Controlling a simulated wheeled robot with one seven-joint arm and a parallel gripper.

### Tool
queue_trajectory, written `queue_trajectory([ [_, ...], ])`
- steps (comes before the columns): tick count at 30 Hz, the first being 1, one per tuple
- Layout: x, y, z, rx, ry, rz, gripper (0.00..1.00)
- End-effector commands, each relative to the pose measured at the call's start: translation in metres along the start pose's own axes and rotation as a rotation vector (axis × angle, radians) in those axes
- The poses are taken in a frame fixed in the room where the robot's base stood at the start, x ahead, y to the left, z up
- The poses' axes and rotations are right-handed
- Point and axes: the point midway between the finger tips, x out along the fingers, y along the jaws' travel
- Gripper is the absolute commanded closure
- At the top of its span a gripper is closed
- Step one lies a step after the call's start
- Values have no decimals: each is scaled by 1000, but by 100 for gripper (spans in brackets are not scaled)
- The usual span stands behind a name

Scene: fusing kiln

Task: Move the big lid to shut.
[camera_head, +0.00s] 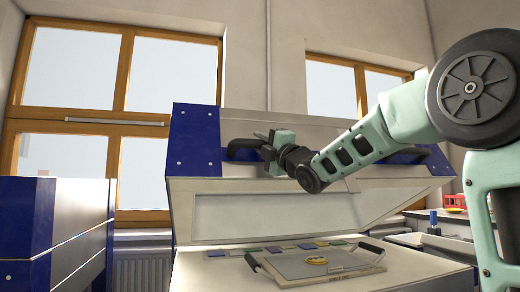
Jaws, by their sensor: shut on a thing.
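The big lid (270,185) of the kiln is raised and tilted open, white with dark blue corner plates. My gripper (262,145) is shut on the left part of this handle. The fingertips are small in this view and partly covered by the gripper's body. Below the lid, the kiln base (215,272) is open to view, with a clear gap between the two.
On the base lies a grey tray (345,272) with two dark handles and a small yellow piece (316,261). Several coloured tiles (272,249) lie behind it. A blue and white cabinet (65,225) stands at the left. A red item (455,201) sits at the right.

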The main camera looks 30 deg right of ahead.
Motion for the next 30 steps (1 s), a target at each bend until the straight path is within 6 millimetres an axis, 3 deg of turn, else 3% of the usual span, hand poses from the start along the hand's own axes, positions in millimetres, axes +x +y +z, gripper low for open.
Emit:
queue_trajectory([
  [4, -5, -8, -2, -5, 0, 10, 100],
  [20, -6, -9, -3, -7, 0, 16, 100],
  [21, -6, -9, -3, -7, 0, 16, 74],
  [22, -6, -9, -3, -7, 0, 16, 68],
  [30, -7, -9, -3, -7, 0, 17, 68],
])
